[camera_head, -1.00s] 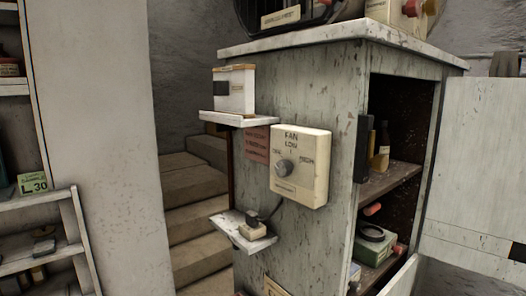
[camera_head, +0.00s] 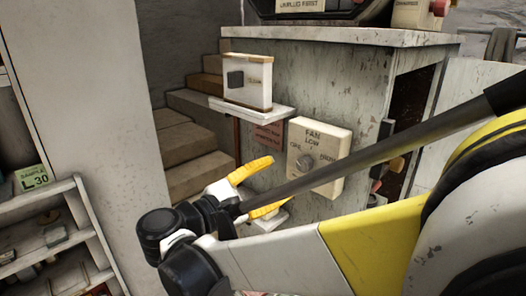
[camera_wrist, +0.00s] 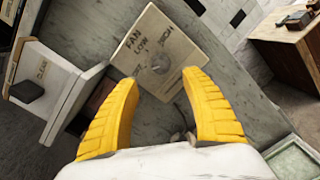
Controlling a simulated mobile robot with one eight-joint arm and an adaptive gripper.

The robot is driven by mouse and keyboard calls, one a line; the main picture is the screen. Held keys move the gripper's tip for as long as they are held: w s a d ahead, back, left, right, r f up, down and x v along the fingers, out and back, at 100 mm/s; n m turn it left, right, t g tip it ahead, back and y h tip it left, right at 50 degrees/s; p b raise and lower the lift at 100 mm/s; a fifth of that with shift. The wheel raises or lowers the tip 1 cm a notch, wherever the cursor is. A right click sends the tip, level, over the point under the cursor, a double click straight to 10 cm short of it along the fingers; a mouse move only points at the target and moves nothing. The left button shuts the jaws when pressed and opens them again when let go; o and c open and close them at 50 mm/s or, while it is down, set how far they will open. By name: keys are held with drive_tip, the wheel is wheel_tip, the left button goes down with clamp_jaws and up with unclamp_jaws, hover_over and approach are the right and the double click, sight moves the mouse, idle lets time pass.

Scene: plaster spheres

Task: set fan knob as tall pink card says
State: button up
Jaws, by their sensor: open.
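The fan box (camera_head: 325,143) is a cream panel on the grey cabinet's side, lettered FAN and LOW, with more lettering at either side. Its round grey knob (camera_head: 305,162) sits in the middle; I cannot tell its pointer's setting. The knob also shows in the wrist view (camera_wrist: 159,66), beyond the fingers. A reddish-pink card (camera_head: 268,134) is on the cabinet left of the box, partly covered by a shelf; its words are too small to read. My gripper (camera_head: 275,184), with yellow fingers, is open and empty, facing the box, with the knob between and beyond its tips.
A small shelf (camera_head: 252,106) with a white switch box (camera_head: 247,84) juts out up and left of the fan box. A lower shelf is mostly hidden behind my gripper. Steps (camera_head: 195,140) rise behind at left. A rack (camera_head: 45,235) stands at lower left.

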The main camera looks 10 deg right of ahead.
sight(301, 166)
drive_tip(key=x, duration=0.9)
drive_tip(key=shift+w+d, duration=0.1)
drive_tip(key=shift+d, duration=0.15)
drive_tip(key=c, duration=1.2)
